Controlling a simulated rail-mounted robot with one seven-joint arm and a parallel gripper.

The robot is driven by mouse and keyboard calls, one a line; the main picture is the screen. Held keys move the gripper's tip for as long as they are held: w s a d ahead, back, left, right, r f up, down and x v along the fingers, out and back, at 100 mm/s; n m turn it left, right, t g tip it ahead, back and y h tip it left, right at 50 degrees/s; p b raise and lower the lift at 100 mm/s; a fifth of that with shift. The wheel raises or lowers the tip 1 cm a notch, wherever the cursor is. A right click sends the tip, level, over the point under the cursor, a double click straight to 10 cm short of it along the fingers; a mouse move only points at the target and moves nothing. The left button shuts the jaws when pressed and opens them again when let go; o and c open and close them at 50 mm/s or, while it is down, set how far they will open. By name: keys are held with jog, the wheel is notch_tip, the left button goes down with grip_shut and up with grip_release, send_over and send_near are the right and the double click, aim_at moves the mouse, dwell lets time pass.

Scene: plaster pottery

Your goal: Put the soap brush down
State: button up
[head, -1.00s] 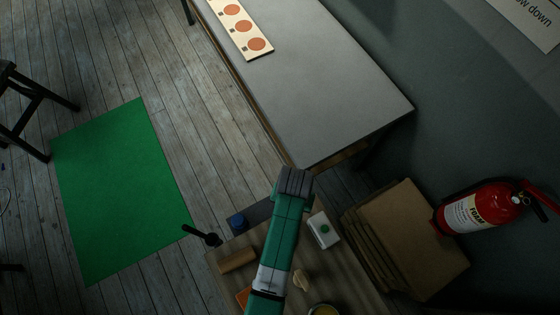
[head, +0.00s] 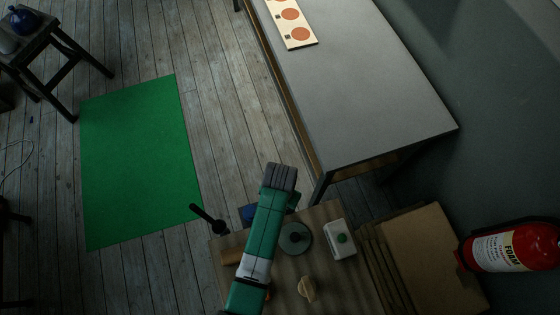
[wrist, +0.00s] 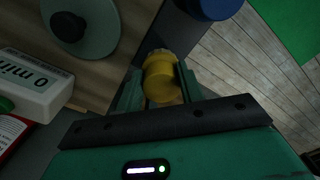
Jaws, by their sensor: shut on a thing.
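My gripper (wrist: 160,74) is shut on a yellow, round-ended thing (wrist: 162,80), which I take for the soap brush. A pale, ragged patch shows at its far end. In the wrist view it lies beyond the edge of the wooden worktop (wrist: 112,72), over a dark strip. I cannot tell whether it touches anything. In the head view my arm hides the gripper and the brush.
A grey-green knobbed disc (head: 296,238), a white box with a green button (head: 340,240) and a wooden knob (head: 307,288) stand on the worktop. A blue thing (head: 248,213) and a dark-handled thing (head: 208,220) are near its far-left edge. A grey table (head: 360,90) stands beyond.

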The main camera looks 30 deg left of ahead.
jog(key=shift+f, duration=0.95)
jog(key=shift+f, duration=0.1)
jog(key=o, duration=1.3)
notch_tip(320, 180, up, 12)
jog(key=shift+r+p, duration=0.1)
jog(key=shift+p, duration=0.65)
